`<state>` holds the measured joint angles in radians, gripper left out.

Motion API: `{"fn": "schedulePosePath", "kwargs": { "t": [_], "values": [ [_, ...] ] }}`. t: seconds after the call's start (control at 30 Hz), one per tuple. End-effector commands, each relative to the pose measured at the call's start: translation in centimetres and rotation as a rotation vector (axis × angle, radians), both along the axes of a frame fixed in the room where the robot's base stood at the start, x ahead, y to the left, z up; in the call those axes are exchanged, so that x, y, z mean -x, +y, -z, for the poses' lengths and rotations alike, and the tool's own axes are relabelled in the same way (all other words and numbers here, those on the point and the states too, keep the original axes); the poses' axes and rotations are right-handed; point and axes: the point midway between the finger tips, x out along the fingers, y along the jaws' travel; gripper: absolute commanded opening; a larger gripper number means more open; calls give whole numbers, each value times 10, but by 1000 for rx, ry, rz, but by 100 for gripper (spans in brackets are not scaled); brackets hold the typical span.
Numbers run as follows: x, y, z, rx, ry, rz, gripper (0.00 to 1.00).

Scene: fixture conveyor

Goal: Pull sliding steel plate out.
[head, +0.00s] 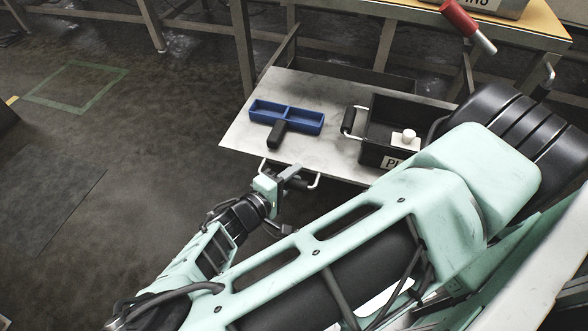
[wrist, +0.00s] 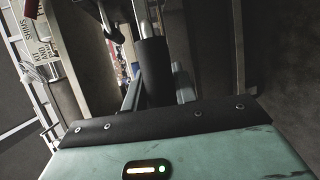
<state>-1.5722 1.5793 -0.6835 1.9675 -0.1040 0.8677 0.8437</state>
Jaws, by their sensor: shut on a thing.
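The sliding steel plate (head: 242,128) is a pale grey sheet extending from a table frame in the head view. A bar handle (head: 315,183) with a dark grip sits at its front edge. My gripper (head: 296,177) is at this handle, shut on it, with the fingers partly covering the grip. In the wrist view the dark round grip (wrist: 154,62) stands between the fingers of my gripper (wrist: 158,92). The far end of the plate is hidden under the frame and behind my arm.
A blue two-part tray (head: 265,107) with a black item (head: 279,134) beside it lies on the plate. The floor (head: 150,140) on the left is open.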

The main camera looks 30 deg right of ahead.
Motion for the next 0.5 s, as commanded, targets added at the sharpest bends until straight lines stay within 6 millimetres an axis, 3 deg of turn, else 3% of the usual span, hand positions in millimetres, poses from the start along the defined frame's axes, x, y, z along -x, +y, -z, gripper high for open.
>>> {"fn": "schedulePosePath", "kwargs": {
  "t": [0.37, 0.4, 0.43, 0.5],
  "values": [
    [1, 4, 7, -17, 4, -6, 0],
    [1, 4, 6, -16, 5, -6, 36],
    [1, 4, 6, -16, 5, -6, 45],
    [1, 4, 5, -13, 4, -5, 47]
  ]
}}
